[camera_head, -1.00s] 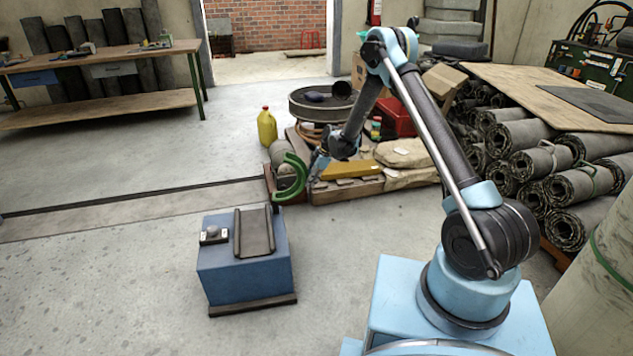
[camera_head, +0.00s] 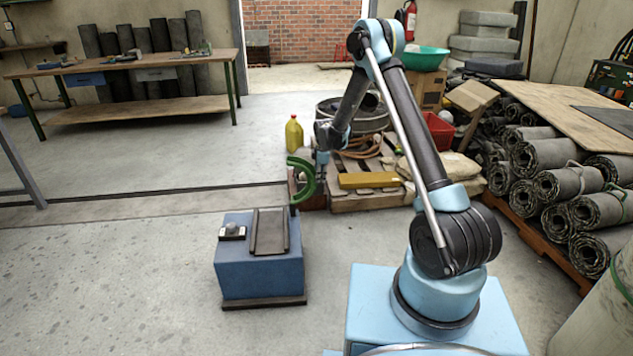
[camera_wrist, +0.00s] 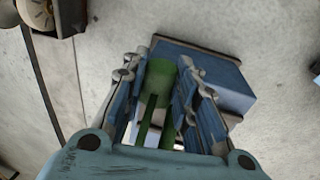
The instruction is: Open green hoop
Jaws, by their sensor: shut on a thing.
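The green hoop (camera_head: 309,182) is a thick C-shaped arc with its gap facing left in the head view. It stands behind the blue box, and its lower end is near the box's back right corner. My gripper (camera_wrist: 160,70) is shut on a green part (camera_wrist: 158,98) of it, seen between the two fingers in the wrist view. In the head view my gripper is at the hoop's right side, and its fingers are too small to make out. The blue box (camera_head: 262,275) has a dark cradle (camera_head: 269,232) and a small knob unit (camera_head: 232,231) on top.
A pallet with a yellow block (camera_head: 369,180) and sacks stands behind my gripper. A yellow jug (camera_head: 294,133) is near it. Stacked sheet rolls (camera_head: 540,155) fill the right. A workbench (camera_head: 150,105) stands at back left. The floor left of the box is open.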

